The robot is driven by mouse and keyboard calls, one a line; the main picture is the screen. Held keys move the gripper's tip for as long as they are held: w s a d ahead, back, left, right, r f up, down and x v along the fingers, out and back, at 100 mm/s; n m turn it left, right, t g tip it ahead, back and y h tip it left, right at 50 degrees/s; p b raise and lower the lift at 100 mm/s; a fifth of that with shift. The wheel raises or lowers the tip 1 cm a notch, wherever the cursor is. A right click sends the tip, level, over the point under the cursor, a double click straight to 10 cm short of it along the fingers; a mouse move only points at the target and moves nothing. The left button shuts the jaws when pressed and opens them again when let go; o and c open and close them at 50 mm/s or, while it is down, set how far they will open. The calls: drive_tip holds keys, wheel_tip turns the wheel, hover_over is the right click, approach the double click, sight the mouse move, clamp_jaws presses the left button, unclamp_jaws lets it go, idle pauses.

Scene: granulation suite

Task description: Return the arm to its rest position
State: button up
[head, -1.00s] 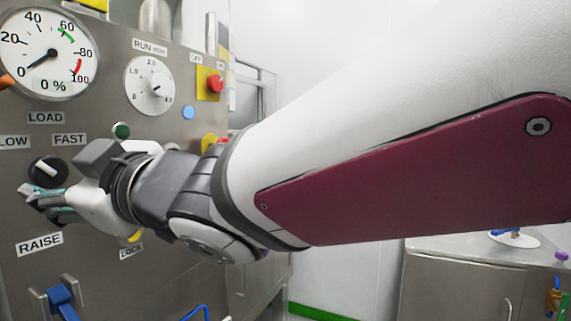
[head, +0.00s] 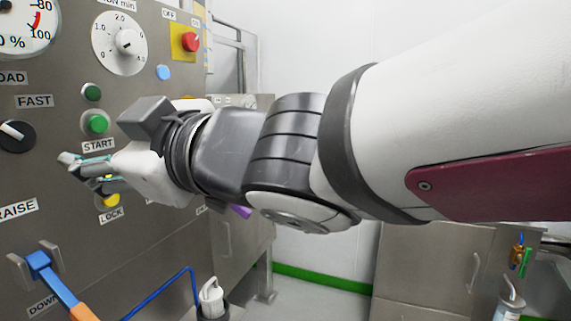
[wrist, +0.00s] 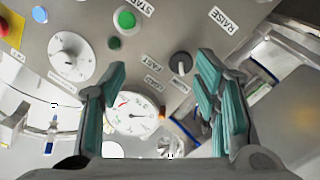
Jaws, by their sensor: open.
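My gripper (head: 88,168) is in front of the grey control panel (head: 150,262) in the head view, close to the green start button (head: 97,123) and the yellow lock button (head: 110,200). In the wrist view its two teal-padded fingers (wrist: 165,105) stand wide apart with nothing between them. The load gauge (wrist: 132,114) shows beyond the gap between the fingers. My arm stretches in from the right of the head view, with the wrist towards the panel. I cannot tell the exact gap to the panel.
A selector knob (head: 16,136) and a blue lever with an orange end (head: 52,283) stick out of the panel. A red button on a yellow plate (head: 190,41) is higher up. A steel cabinet (head: 425,270) stands at the right. Green-edged floor lies open between.

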drive_tip(key=w+d+f+m+t+h, duration=0.1)
drive_tip(key=w+d+f+m+h, duration=0.25)
drive_tip(key=d, duration=0.45)
drive_tip(key=w+d+f+m+t+h, duration=0.25)
drive_tip(key=d+m+h, duration=0.2)
drive_tip(key=d, duration=0.35)
drive_tip(key=w+d+f+m+t+h, duration=0.1)
drive_tip(key=w+d+f+m+h, duration=0.2)
drive_tip(key=d, duration=0.6)
drive_tip(key=s+d+f+m+g+h, duration=0.6)
drive_tip(key=s+d+f, duration=0.6)
drive_tip(key=s+d, duration=0.15)
drive_tip(key=s+d+f+m+g+y, duration=0.1)
drive_tip(key=s+f+g, duration=0.15)
drive_tip(key=s, duration=0.45)
drive_tip(key=s+f+m+g, duration=0.2)
drive_tip(key=s+g, duration=0.2)
drive_tip(key=s, duration=0.2)
wheel_tip(320, 180, up, 26)
drive_tip(key=t+p, duration=0.4)
drive_tip(key=p, duration=2)
drive_tip(key=shift+s+d, duration=0.15)
drive_tip(key=shift+d, duration=0.05)
drive_tip(key=shift+f, duration=0.1)
